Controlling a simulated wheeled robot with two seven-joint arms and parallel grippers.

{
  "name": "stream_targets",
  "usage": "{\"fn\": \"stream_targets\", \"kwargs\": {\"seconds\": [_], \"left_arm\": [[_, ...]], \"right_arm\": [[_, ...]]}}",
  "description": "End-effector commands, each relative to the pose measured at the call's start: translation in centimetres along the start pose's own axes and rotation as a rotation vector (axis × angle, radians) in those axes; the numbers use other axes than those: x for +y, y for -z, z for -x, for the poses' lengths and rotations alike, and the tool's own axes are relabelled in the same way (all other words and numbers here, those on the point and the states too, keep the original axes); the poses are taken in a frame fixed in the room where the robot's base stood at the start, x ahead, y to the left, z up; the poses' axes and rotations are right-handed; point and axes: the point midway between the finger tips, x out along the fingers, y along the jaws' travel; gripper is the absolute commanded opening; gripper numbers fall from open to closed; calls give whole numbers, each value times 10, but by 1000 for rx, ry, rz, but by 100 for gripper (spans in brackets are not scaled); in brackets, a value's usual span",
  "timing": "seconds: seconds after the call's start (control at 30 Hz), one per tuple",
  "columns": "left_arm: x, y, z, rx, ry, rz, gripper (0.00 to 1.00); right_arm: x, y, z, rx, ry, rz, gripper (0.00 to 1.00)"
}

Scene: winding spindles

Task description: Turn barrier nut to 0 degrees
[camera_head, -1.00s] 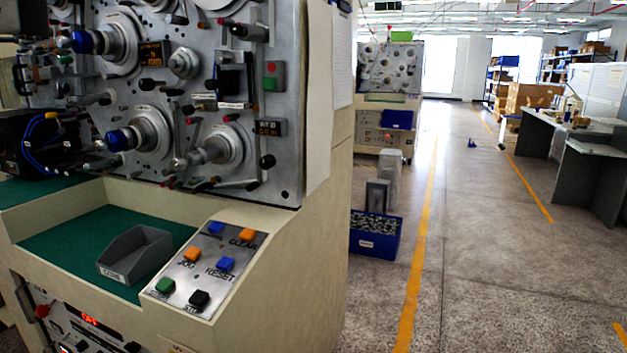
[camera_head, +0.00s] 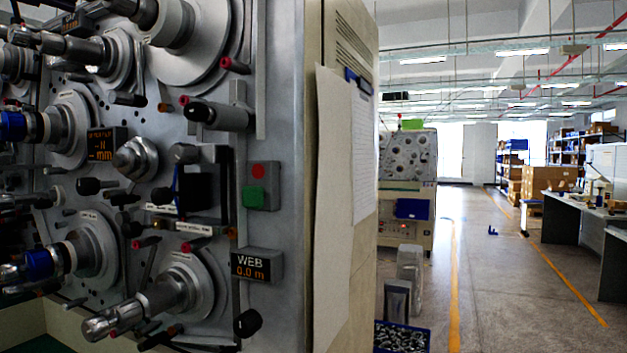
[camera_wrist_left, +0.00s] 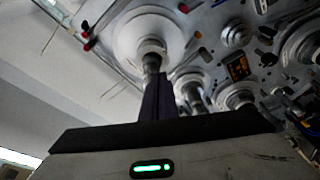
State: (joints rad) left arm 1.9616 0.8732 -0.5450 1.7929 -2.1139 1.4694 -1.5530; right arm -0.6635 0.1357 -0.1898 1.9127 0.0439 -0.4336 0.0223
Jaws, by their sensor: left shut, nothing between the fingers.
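The winding machine's panel (camera_head: 277,190) fills the left of the head view. It carries several spindles with round hubs, including a silver-nosed lower spindle (camera_head: 135,308), a blue-collared spindle (camera_head: 38,264) and a conical hub (camera_head: 135,159). No label marks the barrier nut, so I cannot tell which part it is. In the left wrist view my left gripper's dark fingers (camera_wrist_left: 158,98) are together and empty. They overlap the tip of a spindle (camera_wrist_left: 151,60) on a large pale disc (camera_wrist_left: 132,32); contact cannot be told. My right gripper is out of view.
A WEB display (camera_head: 256,265) and a box with red and green buttons (camera_head: 258,185) sit near the panel's right edge. A blue bin (camera_head: 401,337) stands on the floor beside the machine.

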Motion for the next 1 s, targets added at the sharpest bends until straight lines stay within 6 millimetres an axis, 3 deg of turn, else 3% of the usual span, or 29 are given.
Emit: {"fn": "stream_targets", "kwargs": {"seconds": [0.17, 0.4, 0.7, 1.0], "left_arm": [[1, -2, -8, 0, -2, 1, 0], [0, -11, -37, -3, -1, 2, 0], [2, -15, -64, 0, -2, 0, 0], [1, -18, -68, 0, -3, 1, 0]], "right_arm": [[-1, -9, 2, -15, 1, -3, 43], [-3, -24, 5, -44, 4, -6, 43], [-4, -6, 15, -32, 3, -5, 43], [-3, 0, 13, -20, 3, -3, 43]]}}
